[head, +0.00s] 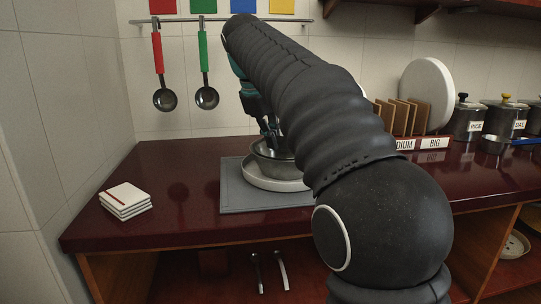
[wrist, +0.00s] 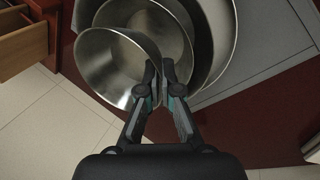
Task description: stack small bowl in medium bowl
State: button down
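The small bowl (wrist: 108,62), a shiny metal bowl, shows at the left in the wrist view. My gripper (wrist: 159,68) is shut on its right rim, one finger inside and one outside. The small bowl overlaps the medium bowl (wrist: 172,28), also metal, which lies behind it. I cannot tell whether the two touch. In the head view my gripper (head: 270,132) points down at a metal bowl (head: 266,165) on a white dish (head: 262,183). My arm hides the right side there, and the two bowls are hard to tell apart.
The dish stands on a grey mat (head: 236,198) on the dark red counter (head: 180,180). White coasters (head: 125,200) lie at the left. Ladles (head: 207,97) hang from a rail. A rack (head: 402,117), a white plate (head: 427,95) and lidded pots (head: 467,120) stand at the right.

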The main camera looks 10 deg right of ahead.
aim_at(271, 157)
jog(key=shift+a+f, duration=0.15)
jog(key=shift+a, duration=0.05)
jog(key=shift+f+b, duration=0.5)
jog(key=shift+f, duration=1.45)
jog(key=shift+f, duration=0.15)
jog(key=c, duration=1.3)
grip_release()
jog(key=shift+r, duration=0.25)
jog(key=p+v, duration=0.1)
jog(key=v, duration=1)
jog(key=shift+s+a+r, duration=0.1)
jog(key=shift+r, duration=0.3)
